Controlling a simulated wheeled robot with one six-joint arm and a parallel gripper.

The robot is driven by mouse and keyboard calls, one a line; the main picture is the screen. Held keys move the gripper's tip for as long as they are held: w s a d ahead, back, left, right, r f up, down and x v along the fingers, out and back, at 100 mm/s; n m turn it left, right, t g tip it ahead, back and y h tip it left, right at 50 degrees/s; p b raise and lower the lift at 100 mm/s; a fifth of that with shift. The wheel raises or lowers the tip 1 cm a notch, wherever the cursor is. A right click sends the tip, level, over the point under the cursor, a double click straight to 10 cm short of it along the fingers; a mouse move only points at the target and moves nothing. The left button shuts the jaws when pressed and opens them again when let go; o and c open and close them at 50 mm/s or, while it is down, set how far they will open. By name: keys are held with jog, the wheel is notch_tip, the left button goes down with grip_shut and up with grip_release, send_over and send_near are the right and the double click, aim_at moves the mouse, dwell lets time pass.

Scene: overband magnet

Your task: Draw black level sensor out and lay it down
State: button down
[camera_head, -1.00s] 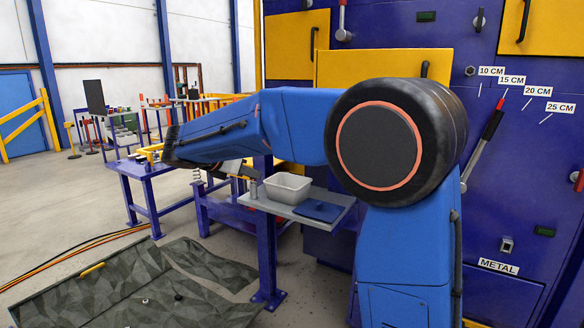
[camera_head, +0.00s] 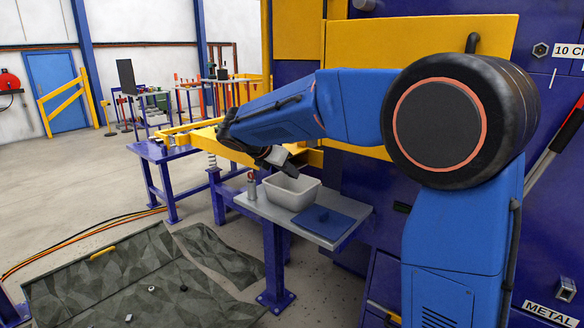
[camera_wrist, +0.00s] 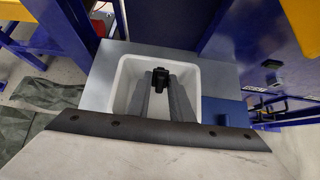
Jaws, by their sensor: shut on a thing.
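The black level sensor (camera_wrist: 161,78) is held between the tips of my gripper (camera_wrist: 164,92) in the wrist view. My gripper is shut on it, and both appear above the white tub (camera_wrist: 126,72). In the head view my gripper (camera_head: 287,166) points down at the back edge of the white tub (camera_head: 292,207). The sensor itself is too small to make out there. The tub's inside is partly hidden by the fingers in the wrist view.
The tub stands on a grey shelf (camera_head: 262,207) beside a blue mat (camera_head: 338,225). A small bottle-like item (camera_head: 252,186) stands left of the tub. The blue machine wall (camera_head: 365,215) rises behind. A camouflage sheet (camera_head: 130,280) with small parts lies on the floor.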

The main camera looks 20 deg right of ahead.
jog(key=shift+f, duration=3.05)
jog(key=c, duration=1.5)
grip_release()
jog(key=v, duration=1.7)
jog(key=shift+s+a+r, duration=0.1)
jog(key=shift+a, duration=0.05)
